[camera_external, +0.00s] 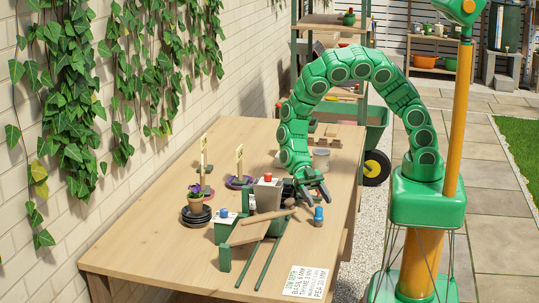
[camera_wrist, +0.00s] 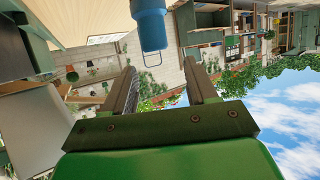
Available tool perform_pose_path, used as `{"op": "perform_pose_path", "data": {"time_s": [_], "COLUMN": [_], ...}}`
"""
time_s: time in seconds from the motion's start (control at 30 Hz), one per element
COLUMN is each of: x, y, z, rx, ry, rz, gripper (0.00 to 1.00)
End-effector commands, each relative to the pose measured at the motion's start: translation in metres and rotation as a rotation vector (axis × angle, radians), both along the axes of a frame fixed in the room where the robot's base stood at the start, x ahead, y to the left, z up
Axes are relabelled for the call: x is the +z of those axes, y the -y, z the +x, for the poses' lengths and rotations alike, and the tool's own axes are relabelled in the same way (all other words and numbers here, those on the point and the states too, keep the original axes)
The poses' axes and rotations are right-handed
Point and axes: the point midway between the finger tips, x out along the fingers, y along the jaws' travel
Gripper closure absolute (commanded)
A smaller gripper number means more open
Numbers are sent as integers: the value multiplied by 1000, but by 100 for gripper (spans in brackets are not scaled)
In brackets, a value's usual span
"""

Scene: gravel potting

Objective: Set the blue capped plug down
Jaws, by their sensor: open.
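The blue capped plug (camera_external: 318,215) stands upright on the wooden table near its right edge, just below my gripper in the external view. My gripper (camera_external: 316,195) is open, with nothing between its fingers. In the wrist view the plug (camera_wrist: 151,28) shows at the top centre, beyond the fingertips and apart from them. The two fingers of my gripper (camera_wrist: 158,70) are spread with clear space between them. The wrist picture appears upside down, with the table at the top.
The table's front left is clear.

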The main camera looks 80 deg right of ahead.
Motion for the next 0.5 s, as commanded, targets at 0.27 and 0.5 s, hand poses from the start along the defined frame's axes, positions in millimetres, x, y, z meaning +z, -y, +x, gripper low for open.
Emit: {"op": "perform_pose_path", "data": {"time_s": [0.27,0.5], "x": [25,38], "y": [0,0], "z": [0,0], "rx": [-1,-1], "ry": [2,1], "rz": [-2,1], "gripper": [43,43]}}
